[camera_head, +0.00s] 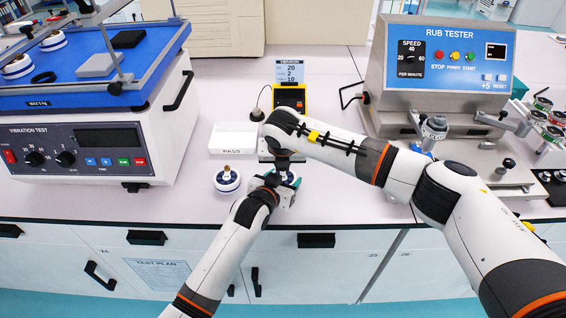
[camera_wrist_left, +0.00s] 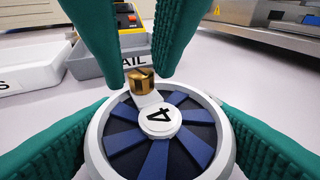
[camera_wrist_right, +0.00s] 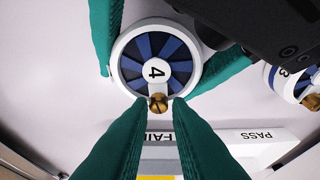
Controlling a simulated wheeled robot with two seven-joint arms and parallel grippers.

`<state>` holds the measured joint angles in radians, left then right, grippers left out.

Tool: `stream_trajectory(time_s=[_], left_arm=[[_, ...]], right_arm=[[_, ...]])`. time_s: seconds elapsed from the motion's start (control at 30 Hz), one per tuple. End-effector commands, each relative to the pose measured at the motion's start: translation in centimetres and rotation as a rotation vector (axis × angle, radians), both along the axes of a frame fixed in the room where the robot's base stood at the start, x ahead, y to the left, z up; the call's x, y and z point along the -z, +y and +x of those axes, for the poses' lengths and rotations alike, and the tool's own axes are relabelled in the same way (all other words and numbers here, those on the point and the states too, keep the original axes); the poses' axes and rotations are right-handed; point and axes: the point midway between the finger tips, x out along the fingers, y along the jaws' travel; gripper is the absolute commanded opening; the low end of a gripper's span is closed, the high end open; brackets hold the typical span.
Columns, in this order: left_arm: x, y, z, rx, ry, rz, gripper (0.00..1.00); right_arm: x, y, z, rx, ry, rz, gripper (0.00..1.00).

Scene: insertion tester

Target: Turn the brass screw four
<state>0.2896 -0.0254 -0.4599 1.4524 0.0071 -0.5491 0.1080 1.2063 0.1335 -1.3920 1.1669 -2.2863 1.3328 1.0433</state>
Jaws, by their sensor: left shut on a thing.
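A round white tester with dark blue segments and a "4" at its centre shows in the left wrist view (camera_wrist_left: 180,105) and the right wrist view (camera_wrist_right: 130,65). My left gripper (camera_head: 286,186) is shut on its rim from two sides. A brass screw (camera_wrist_left: 142,80) stands at the tester's edge. It also shows in the right wrist view (camera_wrist_right: 158,102). My right gripper (camera_wrist_right: 163,102) has its green fingertips on either side of the screw, with a narrow gap; contact is unclear. In the head view, the arms mostly hide tester four.
Another tester (camera_head: 227,180), marked 3, stands to the left. Behind are the white PASS tray (camera_head: 222,150) and the grey FAIL tray (camera_wrist_left: 90,62). A yellow vibration display unit (camera_head: 290,97) stands farther back. The vibration machine (camera_head: 85,150) and rub tester (camera_head: 440,75) flank the work area.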

Motion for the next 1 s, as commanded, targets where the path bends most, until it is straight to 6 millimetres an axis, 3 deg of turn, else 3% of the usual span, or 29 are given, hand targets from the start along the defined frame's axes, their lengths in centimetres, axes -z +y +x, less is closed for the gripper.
stream_trajectory(time_s=[0.03,0.1,0.47,1.0], left_arm=[[0.5,0.2,-0.1,-0.002,0.009,0.007,0.39],[0.5,0.2,-0.1,-0.001,0.008,0.006,0.39],[0.3,0.0,-0.1,0.001,0.005,0.005,0.39],[0.2,-0.1,-0.1,0.002,0.002,0.003,0.39]], right_arm=[[-0.1,0.1,0.0,-0.002,-0.002,0.001,0.26],[-0.1,0.0,0.0,-0.001,-0.002,0.001,0.35],[-0.5,-0.1,-0.1,-0.001,-0.003,0.0,0.35],[-9.7,-0.1,-3.9,-0.001,-0.005,0.0,0.35]])
